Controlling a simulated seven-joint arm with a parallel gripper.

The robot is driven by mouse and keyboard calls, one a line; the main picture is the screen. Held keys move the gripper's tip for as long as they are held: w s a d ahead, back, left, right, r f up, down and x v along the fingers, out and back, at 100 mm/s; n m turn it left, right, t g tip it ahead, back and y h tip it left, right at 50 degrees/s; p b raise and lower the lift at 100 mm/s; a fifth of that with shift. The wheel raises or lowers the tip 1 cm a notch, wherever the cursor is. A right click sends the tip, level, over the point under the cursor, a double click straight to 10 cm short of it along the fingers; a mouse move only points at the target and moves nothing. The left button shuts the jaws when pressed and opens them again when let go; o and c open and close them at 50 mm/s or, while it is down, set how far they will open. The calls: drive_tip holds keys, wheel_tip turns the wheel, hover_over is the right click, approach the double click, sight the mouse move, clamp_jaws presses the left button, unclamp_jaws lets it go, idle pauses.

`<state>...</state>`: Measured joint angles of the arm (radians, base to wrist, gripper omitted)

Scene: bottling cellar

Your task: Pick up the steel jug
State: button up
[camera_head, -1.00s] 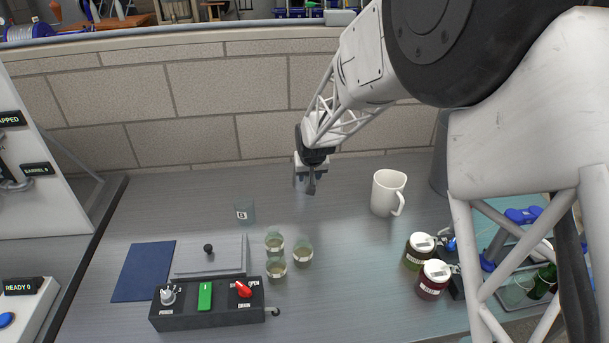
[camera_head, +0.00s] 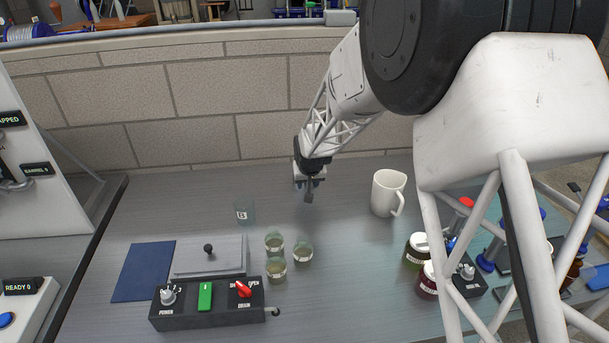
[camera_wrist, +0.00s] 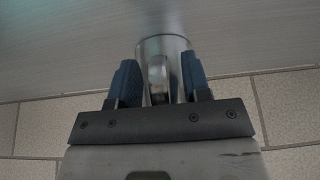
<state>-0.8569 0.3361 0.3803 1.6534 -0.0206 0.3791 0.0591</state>
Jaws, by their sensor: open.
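The steel jug (camera_wrist: 176,45) shows in the wrist view as a shiny round metal vessel with a rim and an upright handle (camera_wrist: 158,72). My gripper (camera_wrist: 158,66) is open, with a dark blue finger on each side of the handle. I cannot tell whether either finger touches it. In the head view my gripper (camera_head: 309,188) points down over the back middle of the counter, and I cannot make out the jug there.
A white mug (camera_head: 385,192) stands right of my gripper. Several small glasses (camera_head: 302,252) and a glass marked B (camera_head: 244,212) stand front left. A switch box (camera_head: 222,311), a grey plate (camera_head: 225,262) and lidded jars (camera_head: 416,250) lie nearer. The stone wall (camera_head: 190,100) is behind.

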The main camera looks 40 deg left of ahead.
drive_tip(key=shift+c, duration=0.4)
clamp_jaws()
drive_tip(key=shift+r, duration=0.3)
idle(0.3)
drive_tip(key=shift+r, duration=1.6)
drive_tip(key=s+d+r, duration=0.1)
drive_tip(key=s+d, duration=0.9)
drive_tip(key=d, duration=0.1)
drive_tip(key=shift+s+d+r, duration=0.15)
drive_tip(key=shift+s+d, duration=0.1)
drive_tip(key=shift+d, duration=0.1)
drive_tip(key=shift+s+d, duration=0.1)
idle(0.6)
